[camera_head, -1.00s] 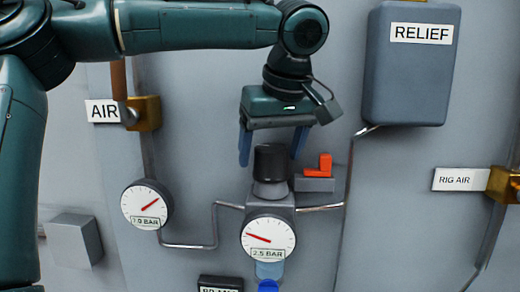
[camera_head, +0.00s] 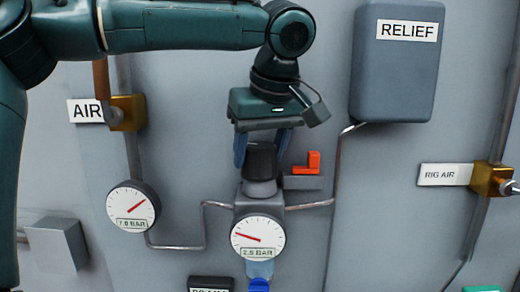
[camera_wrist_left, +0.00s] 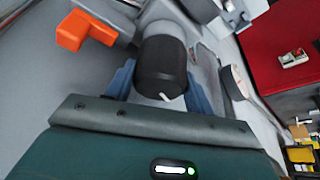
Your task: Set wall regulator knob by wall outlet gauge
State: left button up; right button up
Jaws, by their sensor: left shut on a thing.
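The black regulator knob (camera_head: 261,160) sits on top of the grey regulator body on the wall. It also shows in the left wrist view (camera_wrist_left: 161,68) with a white mark on its rim. My left gripper (camera_head: 262,150) comes down from above, its blue fingers on both sides of the knob, shut on it. The outlet gauge (camera_head: 258,237) below the knob has a red needle pointing left and slightly up, with a label that looks like 2.5 BAR. A second gauge (camera_head: 132,206) at left reads 7.0 BAR on its label. My right gripper is not in view.
An orange-red lever (camera_head: 307,164) sits close to the right of the knob. The grey RELIEF box (camera_head: 397,75) is at upper right. An AIR valve (camera_head: 128,112) is at left, a RIG AIR valve (camera_head: 490,180) at right. Thin pipes run along the wall.

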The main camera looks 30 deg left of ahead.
pick_arm(q)
jog(key=shift+c, duration=0.8)
jog(key=m+t+h, duration=0.1)
jog(key=m, duration=0.2)
jog(key=m+h, duration=0.1)
jog(key=m, duration=0.2)
jog(key=shift+m+t, duration=0.4)
jog(key=m+h, duration=0.1)
jog(key=m, duration=0.2)
jog(key=shift+a, duration=0.1)
jog(key=shift+m+h, duration=0.8)
jog(key=shift+m, duration=1.1)
